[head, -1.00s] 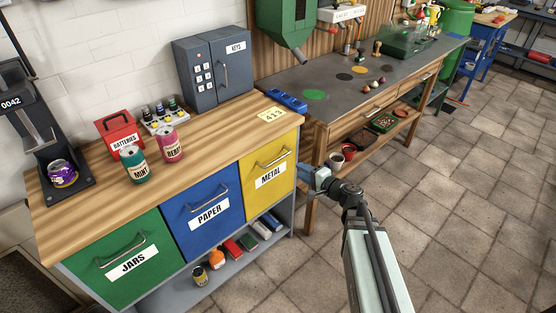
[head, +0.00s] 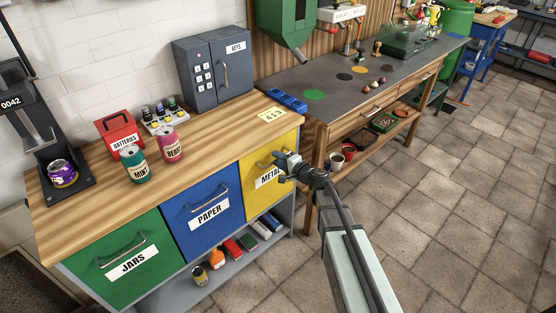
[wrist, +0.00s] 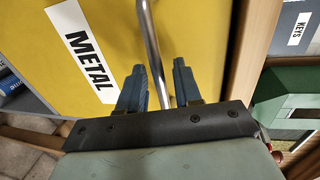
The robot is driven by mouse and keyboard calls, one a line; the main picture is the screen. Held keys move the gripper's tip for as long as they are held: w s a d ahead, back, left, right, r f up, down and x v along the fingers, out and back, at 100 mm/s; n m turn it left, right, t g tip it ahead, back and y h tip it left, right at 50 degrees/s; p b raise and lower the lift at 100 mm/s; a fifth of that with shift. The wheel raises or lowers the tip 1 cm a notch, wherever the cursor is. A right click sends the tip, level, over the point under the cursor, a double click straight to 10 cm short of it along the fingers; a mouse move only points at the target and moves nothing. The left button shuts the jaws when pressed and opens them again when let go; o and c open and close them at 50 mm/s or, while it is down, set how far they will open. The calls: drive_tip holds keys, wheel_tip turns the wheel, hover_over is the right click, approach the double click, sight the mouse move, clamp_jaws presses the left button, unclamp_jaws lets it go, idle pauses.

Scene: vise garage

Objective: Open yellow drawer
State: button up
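The yellow drawer (head: 262,181), labelled METAL, is closed at the right end of the wooden-topped cabinet. Its yellow front (wrist: 190,40) fills much of the wrist view. My gripper (head: 283,158) is at the upper right part of this front and hides part of the label and most of the handle in the head view. In the wrist view the metal handle (wrist: 150,45) runs down between the two blue fingers of my gripper (wrist: 160,80). The fingers are apart, with a gap on both sides of the bar.
The blue PAPER drawer (head: 207,207) and green JARS drawer (head: 122,258) are to the left, both closed. Cans, a red batteries box (head: 120,133) and a grey key safe (head: 213,68) stand on the cabinet top. A workbench (head: 350,88) stands to the right. Floor in front is clear.

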drive_tip(key=shift+w+a, duration=0.2)
clamp_jaws()
idle(0.3)
